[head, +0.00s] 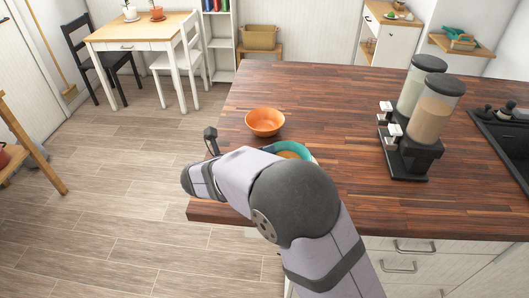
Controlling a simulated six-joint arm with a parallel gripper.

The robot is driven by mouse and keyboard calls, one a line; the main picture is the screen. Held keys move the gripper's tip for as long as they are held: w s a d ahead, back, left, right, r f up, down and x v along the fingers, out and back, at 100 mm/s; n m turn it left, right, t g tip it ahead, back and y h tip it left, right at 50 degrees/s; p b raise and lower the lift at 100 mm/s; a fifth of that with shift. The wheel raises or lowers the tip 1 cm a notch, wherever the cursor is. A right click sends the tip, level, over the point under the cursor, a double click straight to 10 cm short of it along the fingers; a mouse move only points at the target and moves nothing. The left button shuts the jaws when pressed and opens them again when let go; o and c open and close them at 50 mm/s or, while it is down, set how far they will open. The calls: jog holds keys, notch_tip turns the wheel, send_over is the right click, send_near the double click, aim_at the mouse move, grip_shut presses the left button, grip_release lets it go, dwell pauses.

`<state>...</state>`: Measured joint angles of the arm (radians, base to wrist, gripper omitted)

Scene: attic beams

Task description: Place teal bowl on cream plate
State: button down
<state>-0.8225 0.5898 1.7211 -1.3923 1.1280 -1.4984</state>
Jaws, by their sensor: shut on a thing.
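A teal bowl (307,150) shows on the wooden counter behind my arm in the head view. Only its far and right rim is visible, with a tan or orange patch inside it that I cannot identify. My arm hides its near side. My gripper's fingers are hidden behind my own arm, so I cannot see whether they touch the bowl. I cannot make out a cream plate; one could be hidden behind my arm.
An orange bowl (265,123) stands on the wooden counter (330,100), just behind and left of the teal bowl. A double dispenser (431,112) stands on the right, near a black sink (507,140). The counter's back middle is clear. The counter's left edge drops to the floor.

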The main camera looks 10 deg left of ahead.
jog(key=shift+f, duration=0.25)
jog(key=c, duration=2.3)
grip_release()
jog(key=shift+f, duration=0.2)
jog(key=o, duration=0.4)
jog(key=shift+r, duration=0.1)
jog(key=shift+s+a+r, duration=0.1)
jog(key=b+v, duration=0.2)
jog(key=v, duration=0.9)
jog(key=shift+s+a+r, duration=0.15)
jog(key=shift+s, duration=0.2)
